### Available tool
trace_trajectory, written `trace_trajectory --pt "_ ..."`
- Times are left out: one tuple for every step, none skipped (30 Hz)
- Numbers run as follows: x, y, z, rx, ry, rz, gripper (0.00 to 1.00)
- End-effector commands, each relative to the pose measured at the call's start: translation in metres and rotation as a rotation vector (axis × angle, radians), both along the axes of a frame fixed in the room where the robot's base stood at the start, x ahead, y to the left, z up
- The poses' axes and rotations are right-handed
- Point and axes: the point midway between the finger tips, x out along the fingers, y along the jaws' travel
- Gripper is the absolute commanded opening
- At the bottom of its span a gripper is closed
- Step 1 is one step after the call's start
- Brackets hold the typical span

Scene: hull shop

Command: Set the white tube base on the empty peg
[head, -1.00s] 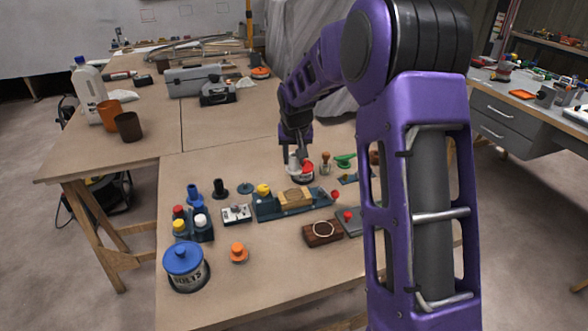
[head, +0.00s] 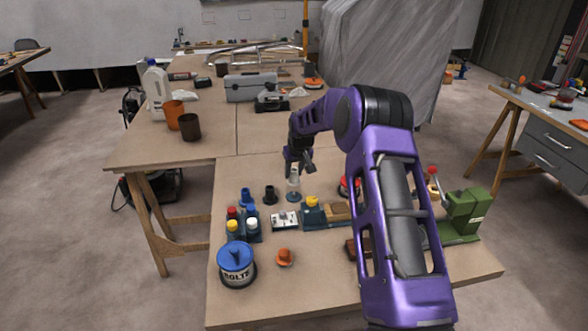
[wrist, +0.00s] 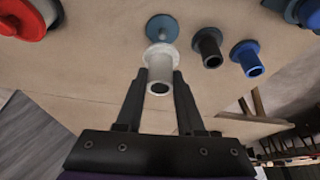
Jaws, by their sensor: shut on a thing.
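My gripper (head: 298,165) is shut on the white tube base (head: 293,178), which also shows between the fingers in the wrist view (wrist: 159,70). The tube base is roughly upright, with its flange away from the wrist camera. The blue-grey disc of the empty peg (head: 293,197) is just below it in the head view. In the wrist view the peg's disc (wrist: 161,28) shows beyond the flange, offset toward the top. I cannot tell whether tube and peg touch. A black tube base (head: 270,195) and a blue one (head: 247,197) stand to the left.
A white switch box (head: 285,220) and a blue fixture with a yellow knob (head: 312,215) are in front. A red-topped round thing (head: 347,186) is to the right. A bolts tin (head: 236,264) and an orange knob (head: 284,257) are near the front. Bare tabletop lies behind the pegs.

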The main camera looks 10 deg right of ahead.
Motion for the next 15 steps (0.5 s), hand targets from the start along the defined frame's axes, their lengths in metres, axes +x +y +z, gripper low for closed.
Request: trace_trajectory --pt "0.0 0.0 -0.006 0.0 0.001 0.0 0.0" --pt "0.0 0.0 -0.009 0.0 0.001 0.0 0.0" --pt "0.0 0.0 -0.013 0.0 0.001 0.0 0.0" --pt "0.0 0.0 -0.016 0.0 0.001 0.0 0.0" --pt "0.0 0.0 -0.019 0.0 0.001 0.0 0.0" --pt "0.0 0.0 -0.024 0.0 0.001 0.0 0.0" --pt "0.0 0.0 -0.027 -0.001 0.001 0.001 0.0" --pt "0.0 0.0 -0.03 -0.001 0.001 0.001 0.0" --pt "0.0 0.0 -0.034 -0.001 0.001 0.001 0.0" --pt "0.0 0.0 -0.037 0.0 0.001 0.0 0.0" --pt "0.0 0.0 -0.04 0.0 0.001 0.0 0.0" --pt "0.0 0.0 -0.043 0.0 0.001 0.0 0.0" --pt "0.0 0.0 -0.045 0.0 0.001 0.0 0.0" --pt "0.0 0.0 -0.047 0.001 0.001 0.0 0.0" --pt "0.0 0.0 -0.049 0.001 0.0 0.0 0.0"
